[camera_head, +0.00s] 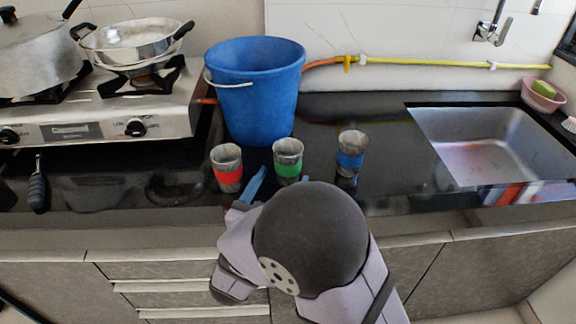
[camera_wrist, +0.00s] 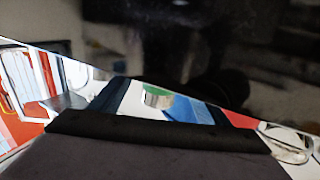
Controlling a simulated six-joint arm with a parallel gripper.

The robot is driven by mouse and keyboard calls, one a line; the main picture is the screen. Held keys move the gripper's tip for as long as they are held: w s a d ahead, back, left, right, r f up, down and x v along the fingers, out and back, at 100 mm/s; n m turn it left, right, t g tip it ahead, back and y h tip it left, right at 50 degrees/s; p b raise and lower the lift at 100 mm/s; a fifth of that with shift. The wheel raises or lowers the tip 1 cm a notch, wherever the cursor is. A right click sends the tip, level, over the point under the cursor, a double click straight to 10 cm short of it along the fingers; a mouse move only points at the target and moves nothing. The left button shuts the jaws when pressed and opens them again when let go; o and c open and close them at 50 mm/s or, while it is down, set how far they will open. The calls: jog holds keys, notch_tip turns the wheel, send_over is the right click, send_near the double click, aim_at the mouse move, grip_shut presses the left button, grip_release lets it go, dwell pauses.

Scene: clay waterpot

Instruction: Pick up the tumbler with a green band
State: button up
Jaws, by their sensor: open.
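The tumbler with a green band (camera_head: 288,158) stands upright on the dark counter, between a tumbler with a red band (camera_head: 227,168) on the left and a tumbler with a blue band (camera_head: 351,155) on the right. All look grey apart from their bands. My gripper (camera_head: 279,181) is open, low over the front of the counter, close to the green-banded tumbler. A blue finger shows just left of its base; my rounded wrist hides most of the rest. Whether a finger touches it I cannot tell.
A blue bucket (camera_head: 254,92) stands right behind the red- and green-banded tumblers. A stove (camera_head: 100,115) with pots is at the left, and a dark-handled tool (camera_head: 37,187) lies before it. A sink (camera_head: 490,145) is at the right. Counter between blue-banded tumbler and sink is clear.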

aim_at(284, 174)
jog(key=shift+f+x, duration=0.2)
jog(key=shift+x, duration=2.75)
jog(key=shift+a, duration=0.1)
jog(key=c, duration=1.1)
jog(key=shift+r, duration=0.1)
notch_tip(284, 174, up, 10)
jog(key=shift+f+p, duration=0.1)
jog(key=shift+p, duration=0.9)
jog(key=shift+c, duration=0.2)
